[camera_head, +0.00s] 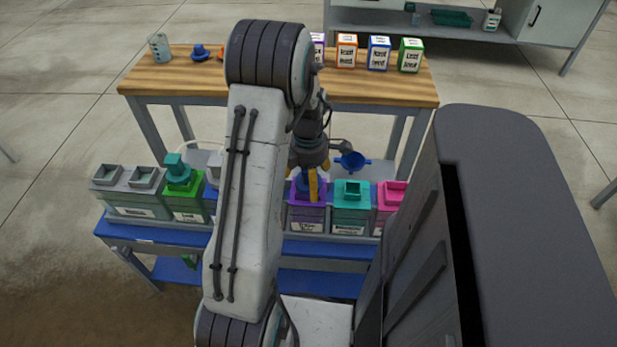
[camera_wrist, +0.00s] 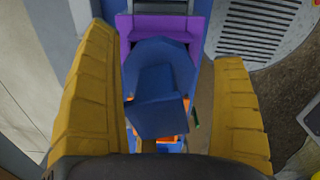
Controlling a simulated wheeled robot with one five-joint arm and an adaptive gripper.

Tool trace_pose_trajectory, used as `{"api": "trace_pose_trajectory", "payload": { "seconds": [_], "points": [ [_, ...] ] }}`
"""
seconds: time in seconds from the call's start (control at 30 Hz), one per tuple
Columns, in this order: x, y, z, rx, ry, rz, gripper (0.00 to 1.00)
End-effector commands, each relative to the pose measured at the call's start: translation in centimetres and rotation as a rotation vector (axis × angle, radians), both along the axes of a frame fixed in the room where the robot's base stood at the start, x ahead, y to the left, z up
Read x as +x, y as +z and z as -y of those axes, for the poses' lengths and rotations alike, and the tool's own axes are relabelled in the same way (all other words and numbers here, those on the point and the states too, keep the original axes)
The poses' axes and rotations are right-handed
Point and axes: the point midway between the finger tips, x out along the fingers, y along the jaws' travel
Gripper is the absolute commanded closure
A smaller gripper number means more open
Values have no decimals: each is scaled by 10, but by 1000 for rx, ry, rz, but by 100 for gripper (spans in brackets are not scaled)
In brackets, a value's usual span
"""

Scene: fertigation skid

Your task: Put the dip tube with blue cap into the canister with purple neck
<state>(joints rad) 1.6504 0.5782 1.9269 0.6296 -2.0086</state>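The canister with the purple neck (camera_head: 307,215) stands in the row on the blue rack, right of my arm in the head view. Its purple neck (camera_wrist: 124,34) shows behind the blue cap in the wrist view. The dip tube's blue cap (camera_wrist: 157,92) sits between my yellow fingers, at the purple neck; it also shows in the head view (camera_head: 303,184). The tube below the cap is hidden, and I cannot tell how deep it sits. My gripper (camera_wrist: 172,112) is open around the cap, with a visible gap at the right finger.
A teal-necked canister (camera_head: 352,208) and a pink-necked one (camera_head: 388,200) stand to the right. A green canister (camera_head: 186,208) with a teal-capped tube and a grey double-necked one (camera_head: 135,203) stand left. A blue funnel (camera_head: 352,161) is behind. A wooden bench (camera_head: 400,92) holds several labelled boxes.

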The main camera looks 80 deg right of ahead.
Motion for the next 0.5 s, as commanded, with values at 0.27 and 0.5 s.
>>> {"api": "trace_pose_trajectory", "payload": {
  "seconds": [0.27, 0.5],
  "points": [
    [0, 0, 0, 0, 0, 0, 9],
    [0, 21, 1, -4, 0, 0, 9]
  ]
}}
